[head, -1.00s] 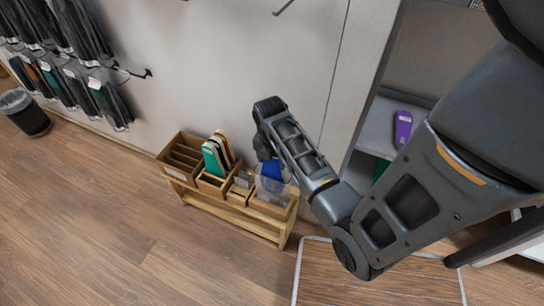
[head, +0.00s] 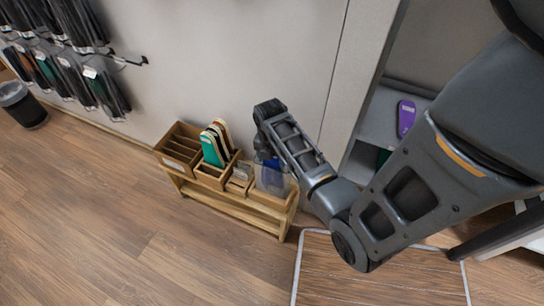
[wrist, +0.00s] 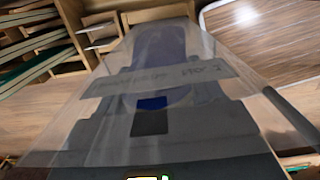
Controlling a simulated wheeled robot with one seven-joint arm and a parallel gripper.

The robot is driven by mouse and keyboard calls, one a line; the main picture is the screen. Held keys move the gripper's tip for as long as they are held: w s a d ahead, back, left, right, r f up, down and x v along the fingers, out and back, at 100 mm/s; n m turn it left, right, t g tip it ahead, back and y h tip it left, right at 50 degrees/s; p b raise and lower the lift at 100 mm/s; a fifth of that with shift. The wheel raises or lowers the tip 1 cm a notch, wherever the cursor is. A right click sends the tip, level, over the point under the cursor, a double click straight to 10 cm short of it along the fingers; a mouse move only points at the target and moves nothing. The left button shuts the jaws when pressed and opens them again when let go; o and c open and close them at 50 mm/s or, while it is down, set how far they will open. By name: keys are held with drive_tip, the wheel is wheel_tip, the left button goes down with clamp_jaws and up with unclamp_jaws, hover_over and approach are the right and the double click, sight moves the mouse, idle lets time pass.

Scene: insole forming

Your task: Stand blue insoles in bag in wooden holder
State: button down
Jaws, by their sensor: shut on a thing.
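The blue insoles (head: 273,174) are in a clear bag at the right end of the wooden holder (head: 237,205), upright at its right compartment. How deep the bag sits there I cannot tell. In the wrist view the clear bag fills the middle, with the blue insoles (wrist: 160,48) inside and a pale label strip (wrist: 165,78) across it. My gripper (head: 266,151) is shut on the bag's upper part, above the holder; its fingertips are mostly hidden by the arm and the bag.
Green, white and orange-edged insoles (head: 214,145) stand in a neighbouring compartment. A purple insole (head: 406,117) lies on a shelf at right. Packaged items (head: 75,75) hang on the wall at left, above a dark bin (head: 22,104). The wood floor in front is clear.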

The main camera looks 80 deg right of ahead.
drive_tip(key=shift+f, duration=0.2)
drive_tip(key=shift+c, duration=0.4)
unclamp_jaws()
wheel_tip(320, 180, up, 8)
drive_tip(key=shift+a+p, duration=0.25)
drive_tip(key=shift+p, duration=0.15)
drive_tip(key=shift+a+f, duration=0.1)
drive_tip(key=shift+f, duration=0.05)
idle(0.7)
